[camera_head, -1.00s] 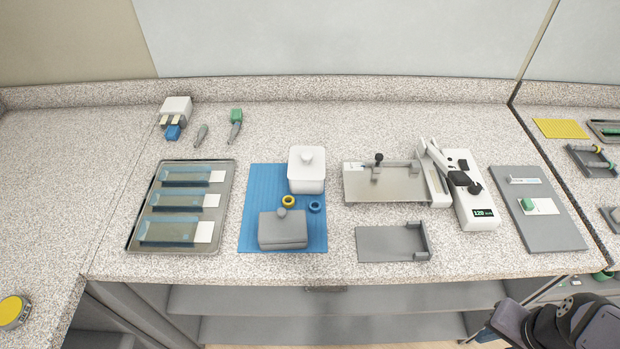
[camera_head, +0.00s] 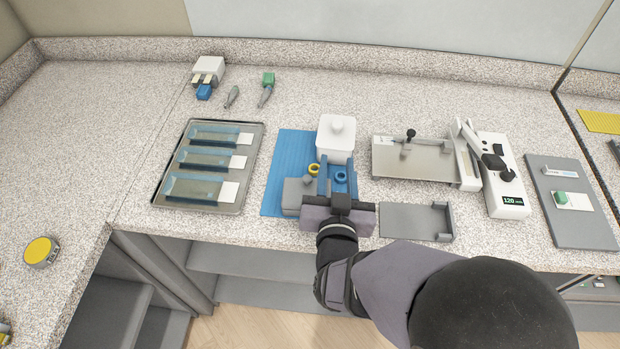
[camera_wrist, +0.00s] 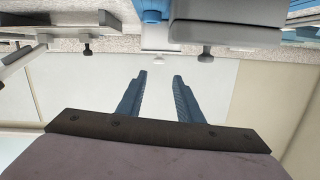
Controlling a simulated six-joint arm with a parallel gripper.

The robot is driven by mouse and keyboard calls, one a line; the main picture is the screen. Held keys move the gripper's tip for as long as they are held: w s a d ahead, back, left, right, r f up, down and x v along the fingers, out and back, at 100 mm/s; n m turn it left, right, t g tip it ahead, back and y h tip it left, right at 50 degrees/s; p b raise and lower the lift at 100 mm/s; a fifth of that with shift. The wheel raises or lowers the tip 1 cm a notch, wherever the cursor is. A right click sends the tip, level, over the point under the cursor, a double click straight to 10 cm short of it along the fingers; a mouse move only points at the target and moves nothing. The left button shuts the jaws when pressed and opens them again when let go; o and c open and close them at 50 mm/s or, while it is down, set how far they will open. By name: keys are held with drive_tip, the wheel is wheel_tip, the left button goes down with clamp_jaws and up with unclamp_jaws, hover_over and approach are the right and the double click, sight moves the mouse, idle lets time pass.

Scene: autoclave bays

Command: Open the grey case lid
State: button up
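The grey case (camera_head: 292,196) sits at the front of the blue mat (camera_head: 283,172), with a small round knob on its lid. The lid looks shut. My gripper (camera_head: 337,165) is over the mat, just right of the knob, and hides the right part of the case. Its two blue fingers are apart with nothing held between them. In the wrist view, which looks upside down, my open gripper (camera_wrist: 160,74) shows below the grey case (camera_wrist: 228,32), which is at the upper right. I cannot tell whether a finger touches the case.
A white lidded jar (camera_head: 336,142) stands behind my gripper. A yellow ring (camera_head: 314,169) and a blue ring (camera_head: 340,177) lie near the fingers. A grey holder (camera_head: 415,221) is to the right, and a tray of slides (camera_head: 247,184) to the left.

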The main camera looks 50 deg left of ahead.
sight(307, 181)
drive_tip(key=s, duration=0.2)
drive_tip(key=s+a+n+y, duration=0.1)
drive_tip(key=s, duration=0.2)
drive_tip(key=s+y+b, duration=0.1)
drive_tip(key=s, duration=0.1)
drive_tip(key=shift+s+a+r+n, duration=0.2)
drive_tip(key=shift+s+a+n, duration=0.1)
drive_tip(key=shift+s+a, duration=0.1)
drive_tip(key=shift+m+t+h, duration=0.4)
drive_tip(key=shift+t+h, duration=0.1)
drive_tip(key=shift+t, duration=0.1)
drive_tip(key=f, duration=0.1)
drive_tip(key=s+d+f+b, duration=0.1)
drive_tip(key=d+f, duration=0.1)
drive_tip(key=shift+s+d+f+b, duration=0.2)
drive_tip(key=shift+s+f+b, duration=0.1)
drive_tip(key=shift+f+b, duration=0.1)
drive_tip(key=shift+d+f, duration=0.15)
drive_tip(key=shift+d, duration=0.05)
drive_tip(key=shift+w+a+t+p, duration=0.3)
drive_tip(key=shift+w+a, duration=0.2)
drive_tip(key=shift+p+x, duration=0.85)
drive_tip(key=shift+x, duration=2.1)
drive_tip(key=shift+f, duration=0.1)
clamp_jaws()
